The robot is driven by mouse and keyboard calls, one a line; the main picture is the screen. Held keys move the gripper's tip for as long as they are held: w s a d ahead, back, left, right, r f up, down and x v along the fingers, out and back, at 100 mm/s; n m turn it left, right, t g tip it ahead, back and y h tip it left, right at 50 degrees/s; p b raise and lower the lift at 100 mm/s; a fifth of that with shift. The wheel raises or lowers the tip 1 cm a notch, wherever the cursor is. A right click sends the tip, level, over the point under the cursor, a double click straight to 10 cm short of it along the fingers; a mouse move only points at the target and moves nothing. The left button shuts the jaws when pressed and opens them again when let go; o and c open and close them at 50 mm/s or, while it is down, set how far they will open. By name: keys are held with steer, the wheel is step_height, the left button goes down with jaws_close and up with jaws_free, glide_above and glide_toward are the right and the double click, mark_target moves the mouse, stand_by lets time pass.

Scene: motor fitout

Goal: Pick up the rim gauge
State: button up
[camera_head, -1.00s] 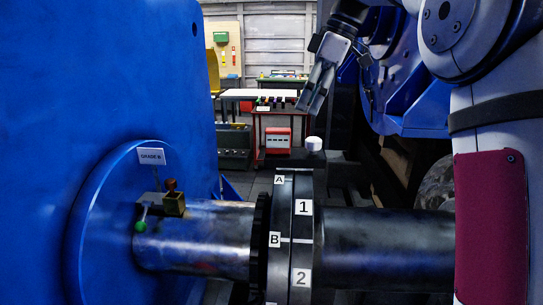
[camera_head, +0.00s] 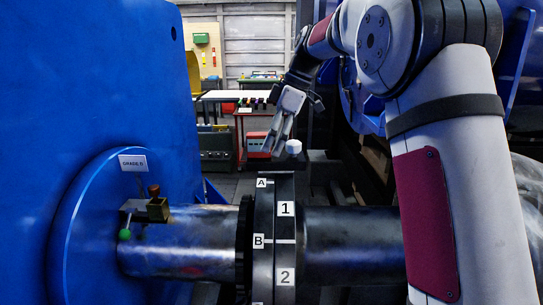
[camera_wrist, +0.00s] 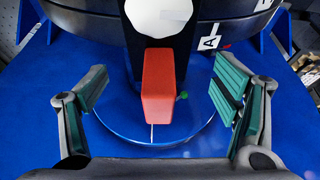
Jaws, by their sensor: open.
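I cannot tell whether the two are joined.
A large blue housing (camera_head: 110,100) fills the left, with a grade label (camera_head: 133,163). A white-topped bench (camera_head: 225,95) stands behind. My arm covers the right side.

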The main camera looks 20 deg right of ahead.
mark_target(265, 154)
steer(key=p+x, duration=0.1)
steer(key=x, duration=0.2)
steer(key=shift+s+a+f, duration=0.1)
steer(key=shift+f, duration=0.2)
steer(key=shift+w+a+f, duration=0.1)
steer(key=shift+w+f, duration=0.1)
steer(key=shift+f, duration=0.35)
steer(key=c, duration=1.6)
steer(key=shift+r, duration=0.15)
jaws_close()
